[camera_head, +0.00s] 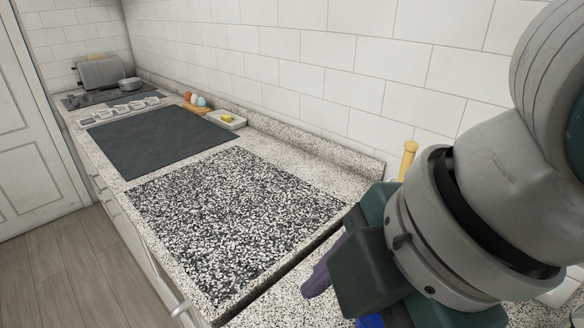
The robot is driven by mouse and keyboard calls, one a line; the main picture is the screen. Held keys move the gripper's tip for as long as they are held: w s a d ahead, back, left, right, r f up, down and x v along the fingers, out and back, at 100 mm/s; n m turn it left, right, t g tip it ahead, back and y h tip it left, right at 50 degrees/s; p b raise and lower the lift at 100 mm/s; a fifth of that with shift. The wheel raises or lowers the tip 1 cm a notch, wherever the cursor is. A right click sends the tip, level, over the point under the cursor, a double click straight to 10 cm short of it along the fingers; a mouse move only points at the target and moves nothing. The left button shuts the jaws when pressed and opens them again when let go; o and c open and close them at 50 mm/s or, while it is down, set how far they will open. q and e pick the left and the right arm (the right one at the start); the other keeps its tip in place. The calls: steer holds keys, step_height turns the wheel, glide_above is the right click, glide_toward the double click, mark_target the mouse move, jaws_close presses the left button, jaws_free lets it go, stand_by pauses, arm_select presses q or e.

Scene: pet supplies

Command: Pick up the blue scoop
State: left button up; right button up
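A small piece of a bright blue thing (370,321) shows at the bottom edge, below my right gripper. It may be the blue scoop, but most of it is hidden or out of frame. My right gripper (366,275) is large at the lower right, over the near counter. Its fingertips are not clearly seen, so I cannot tell whether it is open or holds anything. A purple object (322,272) sticks out to the left beside the gripper; whether it touches it is unclear. My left gripper is not in view.
A black-and-white speckled board (235,215) and a dark mat (160,138) lie on the counter. A wooden handle (408,160) stands behind my arm.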

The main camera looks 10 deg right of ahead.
steer(key=w+d+f+n+b, duration=0.1)
steer(key=w+f+b, duration=0.1)
steer(key=f, duration=0.5)
steer(key=w+d+f+n+h+b, duration=0.1)
steer(key=f+b, duration=0.3)
steer(key=f, duration=0.3)
steer(key=w+d+f+n+h+b, duration=0.1)
steer(key=w+d+f+n+b, duration=0.1)
steer(key=f+b, duration=0.2)
steer(key=shift+w+f+g, duration=0.15)
steer(key=shift+f, duration=0.6)
steer(key=shift+w+f+g, duration=0.15)
steer(key=shift+f, duration=0.55)
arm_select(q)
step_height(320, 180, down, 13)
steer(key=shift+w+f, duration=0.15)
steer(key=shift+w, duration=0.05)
arm_select(e)
jaws_close()
